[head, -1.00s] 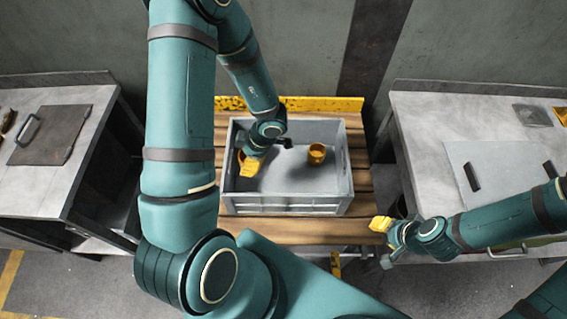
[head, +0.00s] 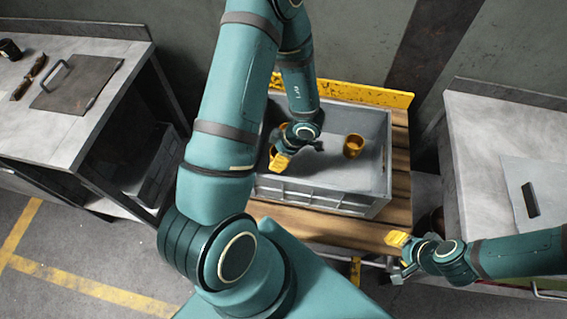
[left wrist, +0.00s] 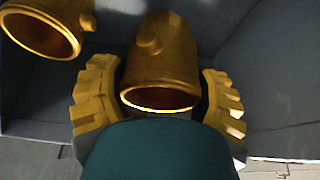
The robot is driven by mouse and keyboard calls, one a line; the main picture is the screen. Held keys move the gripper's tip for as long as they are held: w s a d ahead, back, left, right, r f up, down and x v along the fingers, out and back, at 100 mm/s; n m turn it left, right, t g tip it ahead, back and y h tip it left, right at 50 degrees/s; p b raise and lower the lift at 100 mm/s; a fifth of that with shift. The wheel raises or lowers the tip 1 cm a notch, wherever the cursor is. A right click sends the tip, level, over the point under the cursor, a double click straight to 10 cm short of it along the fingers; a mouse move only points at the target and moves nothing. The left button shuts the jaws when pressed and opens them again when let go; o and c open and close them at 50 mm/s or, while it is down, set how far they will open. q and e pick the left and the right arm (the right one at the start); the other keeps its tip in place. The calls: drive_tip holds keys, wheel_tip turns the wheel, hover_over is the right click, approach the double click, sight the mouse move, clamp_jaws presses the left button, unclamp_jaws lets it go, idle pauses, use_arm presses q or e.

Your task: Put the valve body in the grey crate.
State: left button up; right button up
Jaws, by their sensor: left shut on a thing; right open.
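The grey crate (head: 310,196) stands on a wooden slatted table. My left gripper (head: 280,160) is down inside its left part, shut on a brass-coloured valve body (left wrist: 160,65). In the head view the gripper and arm mostly hide this piece. In the left wrist view it lies between the yellow fingers (left wrist: 160,102), its open round end toward the camera. Whether it touches the crate floor I cannot tell. A second, similar brass piece (head: 353,146) stands in the crate to the right, also at upper left in the wrist view (left wrist: 45,28). My right gripper (head: 398,256) is open and empty, outside the crate's front right.
The wooden table (head: 330,226) has a yellow back rail (head: 370,94). A grey bench (head: 115,60) with a dark handled plate (head: 78,88) stands left. Another bench (head: 475,130) with a light panel stands right. The crate floor between the two brass pieces is clear.

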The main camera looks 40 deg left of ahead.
use_arm(q)
drive_tip(key=shift+f+b, duration=0.75)
drive_tip(key=shift+f, duration=1.45)
drive_tip(key=shift+r, duration=0.1)
drive_tip(key=o, duration=1.1)
drive_tip(key=shift+o, duration=0.2)
drive_tip(key=p+v, duration=0.4)
drive_tip(key=v, duration=0.8)
drive_tip(key=shift+p, duration=0.3)
